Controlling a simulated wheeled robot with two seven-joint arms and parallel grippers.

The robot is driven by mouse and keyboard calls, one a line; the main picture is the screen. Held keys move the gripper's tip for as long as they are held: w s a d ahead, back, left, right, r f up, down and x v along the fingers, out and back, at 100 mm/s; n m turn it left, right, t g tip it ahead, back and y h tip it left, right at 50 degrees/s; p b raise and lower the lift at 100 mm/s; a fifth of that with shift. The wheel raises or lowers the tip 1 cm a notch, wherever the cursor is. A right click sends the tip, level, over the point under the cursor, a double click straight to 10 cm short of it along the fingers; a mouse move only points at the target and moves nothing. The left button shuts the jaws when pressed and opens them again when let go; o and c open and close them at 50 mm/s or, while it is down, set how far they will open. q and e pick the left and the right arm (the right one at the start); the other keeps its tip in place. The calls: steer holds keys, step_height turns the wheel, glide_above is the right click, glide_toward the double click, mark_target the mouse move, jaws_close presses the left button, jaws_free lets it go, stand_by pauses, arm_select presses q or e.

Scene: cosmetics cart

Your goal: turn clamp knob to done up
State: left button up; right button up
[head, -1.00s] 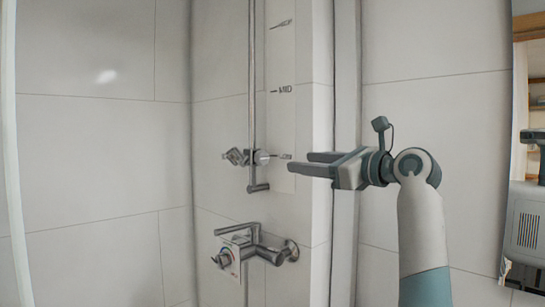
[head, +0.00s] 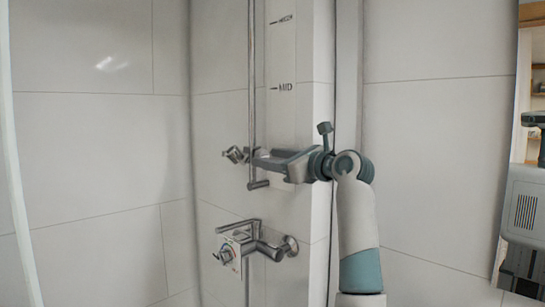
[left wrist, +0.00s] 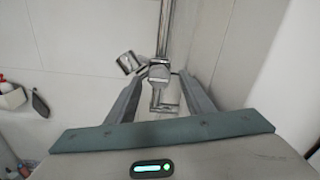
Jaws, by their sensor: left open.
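The chrome slider clamp (head: 237,155) sits on the vertical shower rail (head: 252,80), near the LOW end of the marked strip. Its round knob (left wrist: 160,73) shows in the left wrist view, between the far ends of my fingers. In the head view my gripper hides the knob. My left gripper (head: 262,158) is open, with its fingers reaching left to the rail. In the left wrist view the fingers (left wrist: 163,76) stand on either side of the knob; I cannot tell whether they touch it. My right gripper is not in view.
A chrome mixer tap (head: 255,243) is fixed to the wall below the clamp. The strip (head: 281,60) beside the rail carries a MID mark. Tiled walls stand close behind and to the right. Bottles on a small shelf (left wrist: 12,97) show at left in the left wrist view.

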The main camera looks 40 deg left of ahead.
arm_select(q)
steer(key=c, duration=1.1)
steer(key=shift+o, duration=0.2)
